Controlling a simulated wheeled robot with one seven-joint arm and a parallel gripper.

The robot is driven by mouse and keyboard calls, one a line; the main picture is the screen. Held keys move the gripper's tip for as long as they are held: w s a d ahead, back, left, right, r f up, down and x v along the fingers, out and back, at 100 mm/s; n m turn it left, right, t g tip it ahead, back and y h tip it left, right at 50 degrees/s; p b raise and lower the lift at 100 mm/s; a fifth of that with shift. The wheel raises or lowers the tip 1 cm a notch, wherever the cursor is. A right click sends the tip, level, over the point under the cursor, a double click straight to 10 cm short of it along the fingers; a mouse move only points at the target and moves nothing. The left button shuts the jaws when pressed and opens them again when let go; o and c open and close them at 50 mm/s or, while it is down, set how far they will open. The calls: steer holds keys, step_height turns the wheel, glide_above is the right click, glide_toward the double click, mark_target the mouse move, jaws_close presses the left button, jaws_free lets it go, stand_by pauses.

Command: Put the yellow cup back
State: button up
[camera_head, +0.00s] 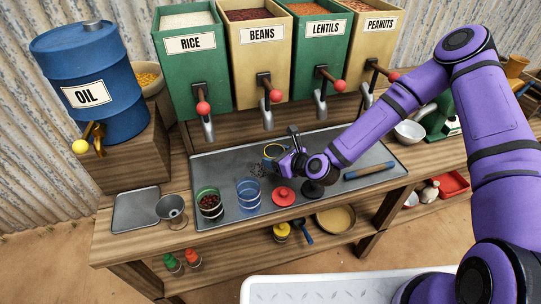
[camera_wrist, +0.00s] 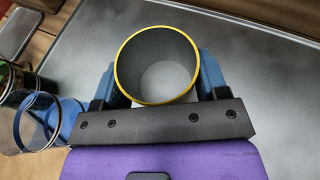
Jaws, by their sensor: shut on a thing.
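The yellow cup is a clear cup with a yellow rim, and it shows in the wrist view (camera_wrist: 124,64) with a grey, seemingly empty inside. My gripper (camera_wrist: 158,84) is shut on it, with one blue finger on each side. In the head view, the cup's yellow rim (camera_head: 273,145) shows over the metal tray (camera_head: 225,160), below the beans spout. My gripper (camera_head: 285,160) comes to it from the right and hides part of it. I cannot tell whether the cup's base touches the tray.
A funnel (camera_head: 171,207) stands left. A blue-ended rod (camera_head: 369,171) lies right.

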mark_target(271, 148)
steer(key=w, duration=0.1)
steer(key=w+a, duration=0.1)
steer(key=w, duration=0.2)
steer(key=shift+w+a+f, duration=0.25)
steer(key=shift+w+a, duration=0.1)
steer(key=shift+f, duration=1.75)
steer(key=shift+f, duration=0.2)
steer(key=o, duration=1)
steer(key=shift+r, duration=0.1)
steer(key=shift+r, duration=0.15)
steer(key=v, duration=1.2)
